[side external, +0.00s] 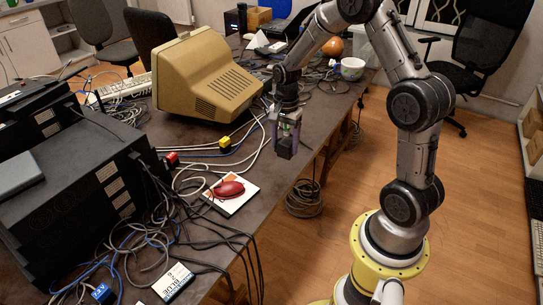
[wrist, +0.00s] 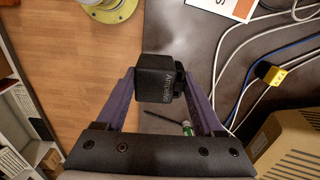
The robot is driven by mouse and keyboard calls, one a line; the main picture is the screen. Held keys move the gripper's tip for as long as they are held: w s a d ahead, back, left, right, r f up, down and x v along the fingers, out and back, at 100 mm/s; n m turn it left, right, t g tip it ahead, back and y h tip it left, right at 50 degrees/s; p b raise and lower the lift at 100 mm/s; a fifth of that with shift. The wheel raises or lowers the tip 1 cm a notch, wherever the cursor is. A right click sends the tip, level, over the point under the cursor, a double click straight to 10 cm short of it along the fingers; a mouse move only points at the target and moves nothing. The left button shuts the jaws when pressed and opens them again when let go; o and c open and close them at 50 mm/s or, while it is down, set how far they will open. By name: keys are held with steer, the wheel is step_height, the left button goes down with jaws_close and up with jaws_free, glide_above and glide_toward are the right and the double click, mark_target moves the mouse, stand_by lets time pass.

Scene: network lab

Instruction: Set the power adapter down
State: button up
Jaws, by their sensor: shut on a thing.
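The power adapter (wrist: 157,78) is a small black block with faint lettering on its face. In the wrist view it sits between the two purple fingers of my gripper (wrist: 158,84), which are shut on it. In the side external view the adapter (side external: 284,149) hangs below my gripper (side external: 284,138), near the right edge of the dark table (side external: 262,215). In the wrist view the table edge runs behind the adapter, with wooden floor on the left. I cannot tell the exact gap between adapter and table.
A beige CRT monitor (side external: 205,75) stands left of my gripper. Cables with a yellow plug (side external: 225,143) lie nearby. A red mouse (side external: 229,189) rests on a white booklet (side external: 243,198). A white bowl (side external: 352,68) is at the back right. Bare tabletop shows beside the booklet.

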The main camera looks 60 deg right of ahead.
steer(key=w+f, duration=0.2)
steer(key=w+d+f, duration=0.1)
steer(key=f, duration=0.1)
steer(key=w+d+f, duration=0.1)
steer(key=w, duration=0.1)
steer(key=shift+w+d+f, duration=0.25)
steer(key=shift+w+f, duration=0.1)
steer(key=shift+f, duration=0.05)
steer(key=shift+w+d+f, duration=0.1)
steer(key=shift+w+f, duration=0.1)
steer(key=shift+f, duration=0.7)
steer(key=shift+w+d+f, duration=0.1)
steer(key=shift+w+f, duration=0.05)
steer(key=shift+f, duration=0.75)
steer(key=shift+f, duration=0.25)
steer(key=o, duration=1.5)
